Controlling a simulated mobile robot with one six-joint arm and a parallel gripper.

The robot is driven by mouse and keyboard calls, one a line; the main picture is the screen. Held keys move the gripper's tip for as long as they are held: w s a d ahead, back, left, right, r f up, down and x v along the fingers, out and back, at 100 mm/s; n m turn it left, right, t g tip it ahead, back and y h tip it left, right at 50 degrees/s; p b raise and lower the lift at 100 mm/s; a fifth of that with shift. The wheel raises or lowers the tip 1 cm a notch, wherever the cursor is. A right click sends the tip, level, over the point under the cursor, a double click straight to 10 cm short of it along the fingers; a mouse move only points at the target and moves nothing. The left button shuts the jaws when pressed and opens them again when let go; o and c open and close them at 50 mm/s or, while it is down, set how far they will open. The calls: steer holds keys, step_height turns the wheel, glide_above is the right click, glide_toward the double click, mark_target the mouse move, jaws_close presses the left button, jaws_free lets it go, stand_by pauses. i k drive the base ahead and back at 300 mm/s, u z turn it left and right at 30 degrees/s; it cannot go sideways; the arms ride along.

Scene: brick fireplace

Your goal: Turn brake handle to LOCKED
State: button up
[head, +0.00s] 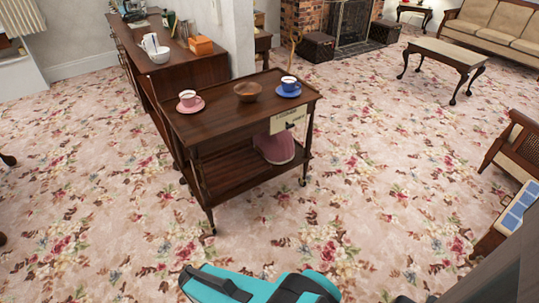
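A dark wooden two-tier trolley (215,128) stands on the carpet at the centre. A cream plate (285,120) with dark markings hangs at the right end of its top tier. A small dark shape (290,126) on the plate may be the brake handle; its setting and the lettering are too small to read. A teal and black part of my arm shows at the bottom edge, apart from the trolley. My gripper's fingertips are not in view.
The trolley top holds a pink cup and saucer (189,102), a brown bowl (247,92) and a blue cup and saucer (288,87). A pink object (276,148) is on the lower shelf. A sideboard (190,68) stands behind. An armchair (508,165) is right; carpet between is clear.

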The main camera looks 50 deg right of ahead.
mark_target(289, 126)
steer(key=z, duration=4.25)
steer(key=i, duration=0.1)
steer(key=u, duration=2.8)
steer(key=i, duration=0.6)
steer(key=z, duration=0.15)
steer(key=k, duration=0.6)
steer(key=u, duration=0.1)
